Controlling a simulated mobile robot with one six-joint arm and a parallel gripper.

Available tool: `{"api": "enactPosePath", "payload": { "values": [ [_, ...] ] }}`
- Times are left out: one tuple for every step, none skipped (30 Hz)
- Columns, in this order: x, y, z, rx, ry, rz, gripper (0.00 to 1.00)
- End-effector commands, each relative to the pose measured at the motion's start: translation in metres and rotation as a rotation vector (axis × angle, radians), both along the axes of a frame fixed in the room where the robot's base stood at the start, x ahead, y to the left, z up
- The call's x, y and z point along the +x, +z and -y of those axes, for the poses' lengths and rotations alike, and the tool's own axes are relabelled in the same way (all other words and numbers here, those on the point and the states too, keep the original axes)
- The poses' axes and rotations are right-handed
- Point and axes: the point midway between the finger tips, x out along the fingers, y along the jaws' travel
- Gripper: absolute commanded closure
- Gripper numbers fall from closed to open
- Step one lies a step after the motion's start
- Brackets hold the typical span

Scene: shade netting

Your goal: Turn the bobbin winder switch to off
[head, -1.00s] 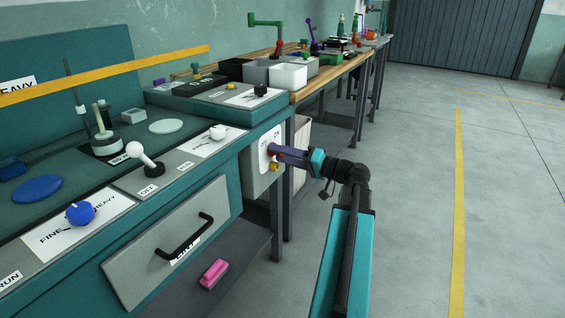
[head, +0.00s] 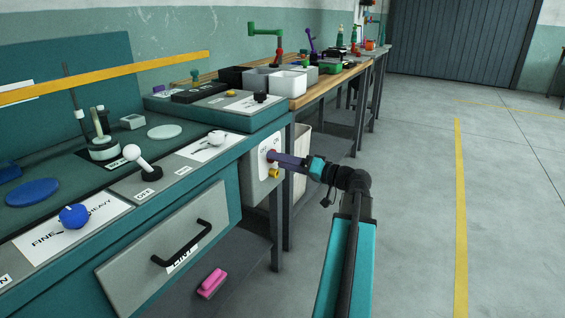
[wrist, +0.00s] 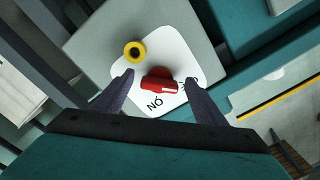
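The switch is a red knob (wrist: 158,86) on a white plate (wrist: 173,50) on the front of a grey box (head: 257,187). In the wrist view its bar lies nearly level, with a pale mark at its right end. An ON label (wrist: 154,103) reads upside down below it; a second label at the right is partly hidden by a finger. My gripper (wrist: 158,78) is open, its fingers either side of the knob with gaps showing. In the head view my gripper (head: 274,157) reaches the plate from the right and hides most of the knob.
A yellow button (wrist: 134,51) sits close to the left finger. The teal bench (head: 230,150) with a drawer (head: 170,245) is at the left. A pink object (head: 211,283) lies on the lower shelf. Open floor (head: 415,200) lies to the right.

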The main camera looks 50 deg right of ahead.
Motion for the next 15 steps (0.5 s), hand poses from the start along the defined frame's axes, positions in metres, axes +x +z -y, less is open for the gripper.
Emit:
{"api": "enactPosePath", "payload": {
  "values": [
    [0.0000,0.0001,0.0000,0.001,0.000,0.000,0.34],
    [0.0000,0.0001,0.0001,0.001,0.000,0.000,0.34],
    [0.0001,0.0001,0.0000,0.001,0.000,0.000,0.34],
    [0.0001,0.0001,0.0000,0.001,0.000,0.000,0.34],
    [0.0001,0.0001,0.0000,0.002,0.001,0.000,0.34],
    [0.0001,0.0001,-0.0001,0.002,0.001,0.000,0.34],
    [0.0001,0.0001,0.0000,0.002,0.001,0.000,0.34],
    [0.0000,0.0002,-0.0001,0.002,0.001,0.000,0.34],
    [-0.0004,0.0002,0.0000,0.002,0.001,0.000,0.34],
    [-0.0009,0.0004,0.0001,0.002,0.001,0.000,0.34],
    [-0.0016,0.0004,0.0003,0.002,0.001,0.000,0.34],
    [-0.0028,0.0006,0.0005,0.002,0.001,0.000,0.34],
    [-0.0040,0.0007,0.0008,0.003,0.000,0.001,0.34],
    [-0.0056,0.0009,0.0013,0.003,-0.001,0.000,0.34],
    [-0.0080,0.0011,0.0019,0.003,-0.001,0.000,0.34]
  ]
}}
